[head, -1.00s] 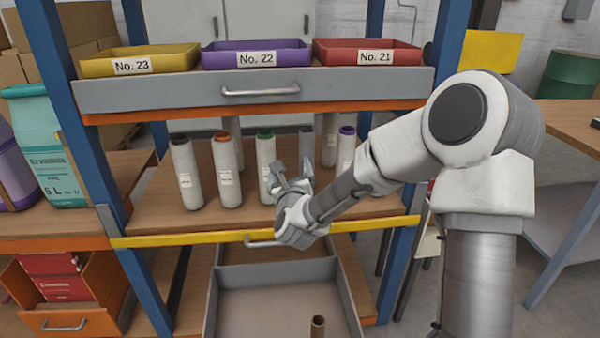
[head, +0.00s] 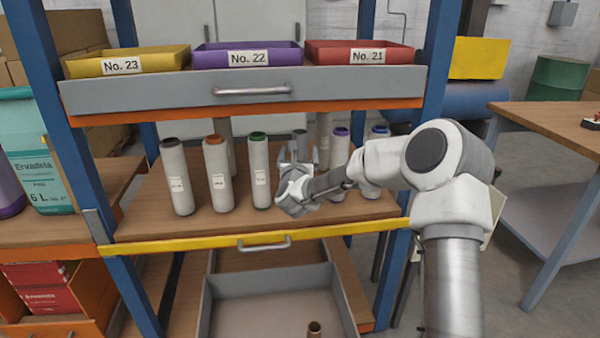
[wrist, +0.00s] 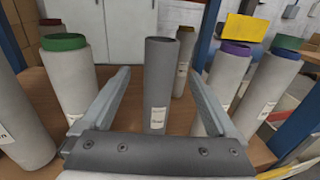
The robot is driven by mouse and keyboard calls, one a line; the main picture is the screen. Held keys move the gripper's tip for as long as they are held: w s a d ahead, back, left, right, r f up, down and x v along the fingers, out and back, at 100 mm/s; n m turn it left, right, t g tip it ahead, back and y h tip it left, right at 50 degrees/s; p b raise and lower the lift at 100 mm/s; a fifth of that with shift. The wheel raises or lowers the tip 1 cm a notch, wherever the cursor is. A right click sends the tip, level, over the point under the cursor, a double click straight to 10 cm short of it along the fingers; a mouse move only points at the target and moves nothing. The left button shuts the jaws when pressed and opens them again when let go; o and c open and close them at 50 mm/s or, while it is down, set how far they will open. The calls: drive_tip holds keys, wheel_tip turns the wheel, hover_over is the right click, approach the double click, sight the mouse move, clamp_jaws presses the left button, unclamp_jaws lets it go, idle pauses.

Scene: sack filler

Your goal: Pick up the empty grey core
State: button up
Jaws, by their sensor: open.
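The grey core (wrist: 161,100) is a plain dark grey upright tube with an open top and a white label. It stands on the wooden shelf in the middle of the wrist view. In the head view it is mostly hidden behind my gripper (head: 299,156). In the wrist view my gripper (wrist: 160,78) is open, with one finger to each side of the core. The fingers point toward it, and I see gaps on both sides. I cannot tell how far between the fingers it is.
Pale rolls flank the core: one with a green top (head: 258,172) to the left, one with a purple top (head: 339,160) to the right. More stand behind. A grey drawer front (head: 150,94) overhangs the shelf. Below, an open drawer (head: 270,300) holds a brown tube (head: 314,328).

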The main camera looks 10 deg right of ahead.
sight(300, 144)
drive_tip(key=shift+w+d+r+b, duration=0.15)
drive_tip(key=shift+w+d, duration=0.05)
drive_tip(key=shift+w, duration=0.75)
drive_tip(key=shift+w+d+r+b, duration=0.1)
drive_tip(key=shift+w+d+b, duration=0.1)
drive_tip(key=shift+w, duration=0.8)
drive_tip(key=shift+w+d+r+b, duration=0.15)
drive_tip(key=shift+w+d, duration=0.05)
drive_tip(key=shift+w, duration=0.75)
clamp_jaws()
